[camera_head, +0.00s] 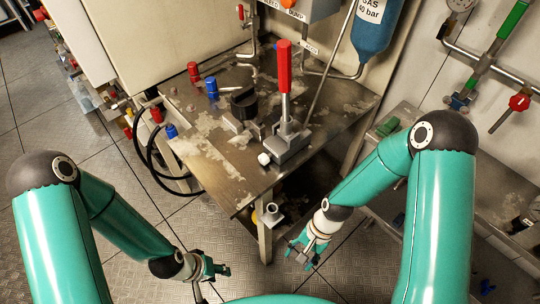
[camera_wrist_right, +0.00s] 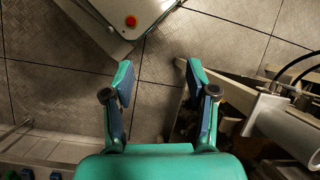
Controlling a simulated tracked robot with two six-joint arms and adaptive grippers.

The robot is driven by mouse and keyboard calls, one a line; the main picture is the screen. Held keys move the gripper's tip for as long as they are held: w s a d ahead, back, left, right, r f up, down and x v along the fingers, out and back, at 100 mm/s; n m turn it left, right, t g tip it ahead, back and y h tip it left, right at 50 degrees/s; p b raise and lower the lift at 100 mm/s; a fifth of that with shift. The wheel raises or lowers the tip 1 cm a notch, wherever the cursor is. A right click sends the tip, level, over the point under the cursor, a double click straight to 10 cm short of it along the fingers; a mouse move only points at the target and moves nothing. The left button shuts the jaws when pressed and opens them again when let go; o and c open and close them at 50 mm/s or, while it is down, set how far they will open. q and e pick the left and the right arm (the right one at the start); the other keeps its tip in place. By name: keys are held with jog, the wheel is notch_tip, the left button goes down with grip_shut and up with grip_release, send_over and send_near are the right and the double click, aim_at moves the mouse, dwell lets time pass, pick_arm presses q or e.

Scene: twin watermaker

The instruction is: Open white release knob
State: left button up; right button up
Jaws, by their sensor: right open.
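The white release knob (camera_head: 263,158) is small and sits at the front foot of a grey hand pump (camera_head: 290,140) with an upright red lever (camera_head: 284,68). The pump stands on a worn metal table (camera_head: 225,180). My right gripper (camera_head: 303,252) is below and in front of the table's front corner, well apart from the knob. In the right wrist view, my right gripper (camera_wrist_right: 160,75) is open, with nothing between its fingers. My left gripper (camera_head: 218,268) hangs low over the floor, left of the table leg; its jaws are too small to read. The knob is not in the wrist view.
A black knob (camera_head: 243,103) and red and blue caps stand on the table's left part. A table leg (camera_head: 264,230) and a pipe fitting (camera_head: 270,213) lie between my grippers. A blue gas bottle (camera_head: 378,30) is behind. The floor at left is mostly clear.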

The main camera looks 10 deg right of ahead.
jog(key=w+d+r+m+h+b, duration=0.1)
jog(key=w+d+r+m, duration=0.15)
jog(key=w+r, duration=0.7)
notch_tip(320, 180, up, 24)
jog(key=t+h+b, duration=0.1)
jog(key=t+b, duration=0.3)
jog(key=t, duration=0.1)
send_over(265, 156)
jog(key=s+d, duration=0.3)
jog(key=s, duration=0.1)
jog(key=shift+m, duration=0.25)
jog(key=x, duration=1.7)
jog(key=shift+w, duration=0.25)
